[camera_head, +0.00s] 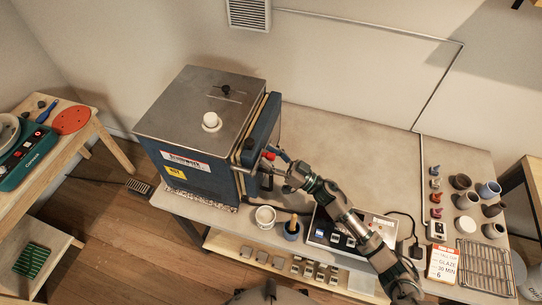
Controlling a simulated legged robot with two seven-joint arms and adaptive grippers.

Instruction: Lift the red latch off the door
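The kiln (195,125) is a blue box with a grey metal top, standing at the left end of the workbench. Its door (262,130) is on its right side and looks closed. A small red piece, which looks like the latch (269,156), shows on the door's front edge. My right arm comes in from the lower right, and my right gripper (276,162) is at the door beside the red latch. Its fingers partly cover the latch, and whether they grip it is too small to tell. My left gripper is not in view.
A white cup (265,217) and a dark pot with a tool (292,229) stand on the bench below my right gripper. A control box (325,232) lies under my arm. Several small pots and a wire rack (486,266) are at the right. The bench's back middle (350,140) is clear.

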